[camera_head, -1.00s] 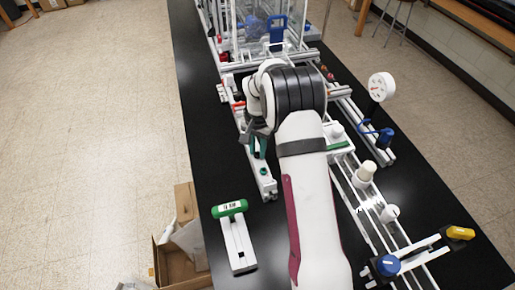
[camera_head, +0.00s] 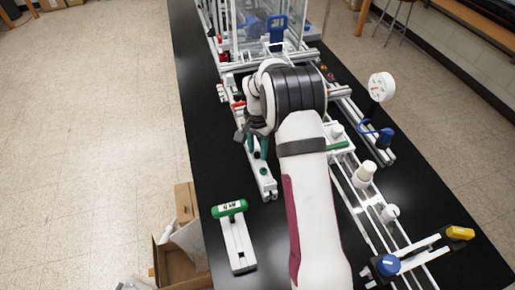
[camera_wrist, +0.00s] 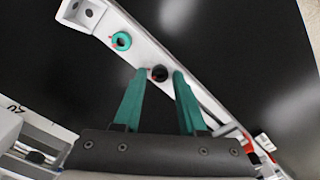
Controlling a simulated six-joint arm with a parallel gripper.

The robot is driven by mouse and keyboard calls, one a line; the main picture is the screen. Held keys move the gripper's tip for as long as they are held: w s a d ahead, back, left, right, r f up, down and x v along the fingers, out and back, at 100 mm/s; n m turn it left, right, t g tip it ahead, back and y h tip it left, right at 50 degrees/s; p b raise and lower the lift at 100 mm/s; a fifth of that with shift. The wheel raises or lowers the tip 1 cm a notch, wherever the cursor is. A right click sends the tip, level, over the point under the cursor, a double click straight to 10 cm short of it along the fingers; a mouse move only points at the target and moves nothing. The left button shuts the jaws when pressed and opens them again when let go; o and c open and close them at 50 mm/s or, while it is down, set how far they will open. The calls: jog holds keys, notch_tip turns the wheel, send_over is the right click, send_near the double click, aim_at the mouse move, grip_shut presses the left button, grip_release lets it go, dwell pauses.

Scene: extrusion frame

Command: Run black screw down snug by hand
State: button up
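The black screw (camera_wrist: 159,73) sits on the light rail (camera_wrist: 190,92) in the wrist view, showing as a dark round head. My gripper (camera_wrist: 159,72) has its two teal fingers on either side of the screw head, with a visible gap on each side. It is open and holds nothing. In the head view my gripper (camera_head: 257,150) points down over the rail (camera_head: 268,188), and the screw cannot be made out there. Whether the screw is seated cannot be told.
A teal ring (camera_wrist: 121,41) with a red mark lies farther along the rail, near a corner bracket (camera_wrist: 88,12). A green-handled tool (camera_head: 230,208) rests on a white holder (camera_head: 238,245) to the left. Bare black tabletop (camera_head: 215,150) lies left of the rail.

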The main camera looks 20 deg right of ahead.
aim_at(257, 155)
jog(key=shift+o, duration=0.9)
notch_tip(257, 155, up, 16)
jog(key=shift+f, duration=0.1)
